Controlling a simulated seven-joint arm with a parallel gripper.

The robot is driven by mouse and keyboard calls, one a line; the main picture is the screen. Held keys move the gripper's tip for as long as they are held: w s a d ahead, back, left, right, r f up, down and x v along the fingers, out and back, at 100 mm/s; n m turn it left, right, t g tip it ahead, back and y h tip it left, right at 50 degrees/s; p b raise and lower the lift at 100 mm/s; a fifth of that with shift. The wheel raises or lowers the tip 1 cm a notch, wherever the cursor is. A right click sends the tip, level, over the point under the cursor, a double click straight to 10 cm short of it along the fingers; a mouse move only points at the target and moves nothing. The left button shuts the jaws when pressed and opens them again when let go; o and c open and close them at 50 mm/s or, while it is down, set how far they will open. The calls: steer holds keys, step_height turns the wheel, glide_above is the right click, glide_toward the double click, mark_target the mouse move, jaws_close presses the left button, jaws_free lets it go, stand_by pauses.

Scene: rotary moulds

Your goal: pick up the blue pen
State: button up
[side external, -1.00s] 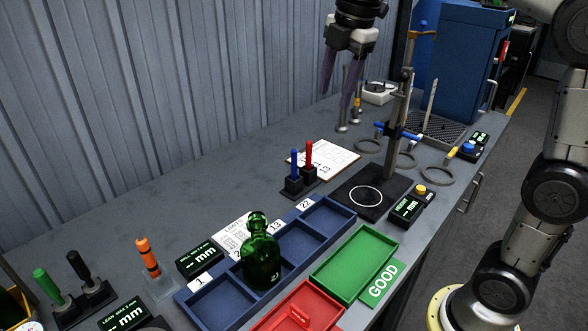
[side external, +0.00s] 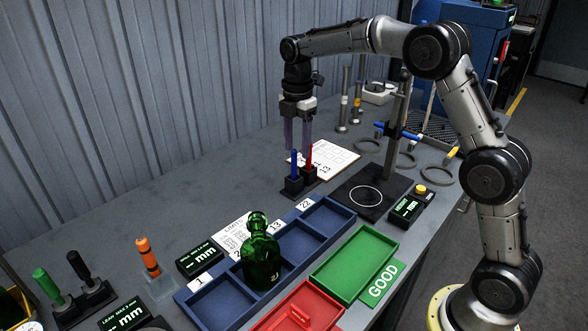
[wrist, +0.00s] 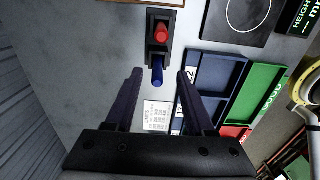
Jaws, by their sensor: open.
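The blue pen (side external: 294,164) stands upright in a small black holder (side external: 299,185), beside a red pen (side external: 309,155). My gripper (side external: 296,148) points straight down above the holder with its jaws apart. In the side view the fingertips overlap the tops of both pens. In the wrist view the blue pen (wrist: 157,70) shows between the open fingers of my gripper (wrist: 158,72), and the red pen (wrist: 161,32) is farther up the picture. Nothing is held. I cannot tell how far the fingertips are from the blue pen in height.
A clipboard (side external: 338,160) lies behind the holder. A blue divided tray (side external: 330,216) with a green bottle (side external: 260,258) stands in front, beside a green tray (side external: 352,289) and a red tray (side external: 325,314). A ring stand (side external: 394,130) rises to the right. Bare table lies left of the holder.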

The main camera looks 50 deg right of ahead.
mark_target(294, 167)
steer(key=shift+w+a+f, duration=0.1)
steer(key=shift+a+f, duration=0.1)
steer(key=shift+f, duration=1.5)
steer(key=shift+w+a+f, duration=0.1)
steer(key=shift+a+f, duration=0.1)
steer(key=shift+f, duration=1.45)
jaws_close()
